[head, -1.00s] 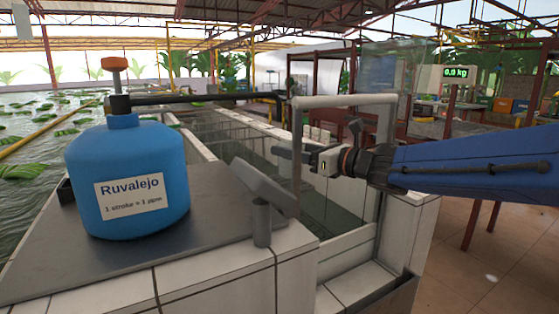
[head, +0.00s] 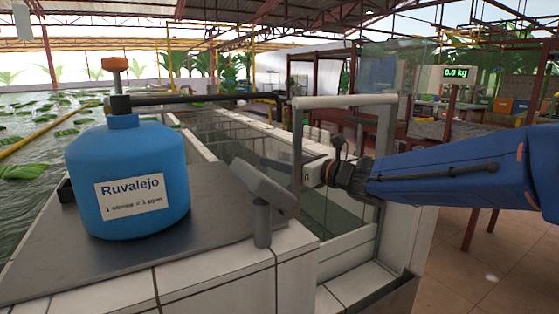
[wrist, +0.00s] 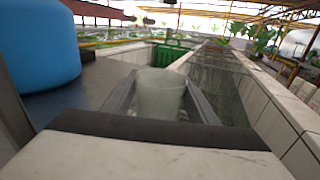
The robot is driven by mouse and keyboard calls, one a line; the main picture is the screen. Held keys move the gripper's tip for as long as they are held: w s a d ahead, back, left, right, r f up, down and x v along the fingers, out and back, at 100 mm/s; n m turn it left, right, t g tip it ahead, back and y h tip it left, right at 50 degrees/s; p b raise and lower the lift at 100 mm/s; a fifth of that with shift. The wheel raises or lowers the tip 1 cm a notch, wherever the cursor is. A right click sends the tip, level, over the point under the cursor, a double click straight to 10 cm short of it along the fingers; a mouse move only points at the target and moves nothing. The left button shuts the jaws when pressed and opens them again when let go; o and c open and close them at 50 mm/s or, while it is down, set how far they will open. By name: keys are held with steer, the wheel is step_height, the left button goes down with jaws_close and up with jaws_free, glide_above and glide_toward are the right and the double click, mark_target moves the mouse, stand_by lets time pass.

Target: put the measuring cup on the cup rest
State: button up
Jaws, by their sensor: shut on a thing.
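My gripper (head: 296,176) is left of the blue arm in the head view, by the grey pipe frame. The cup looks roughly upright. I cannot make out the cup in the head view. I cannot tell for certain which thing is the cup rest.
A blue Ruvalejo tank (head: 127,180) sits on a grey plate (head: 60,262). The grey pipe frame (head: 345,101) and tiled basins are beside my arm. A green crate (wrist: 165,59) lies beyond.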

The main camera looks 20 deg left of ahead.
steer(key=shift+f, duration=0.15)
steer(key=o, duration=1)
steer(key=shift+d+r, duration=0.2)
steer(key=v, duration=1.1)
steer(key=shift+s+d, duration=0.15)
steer(key=shift+d, duration=0.1)
steer(key=shift+d, duration=0.1)
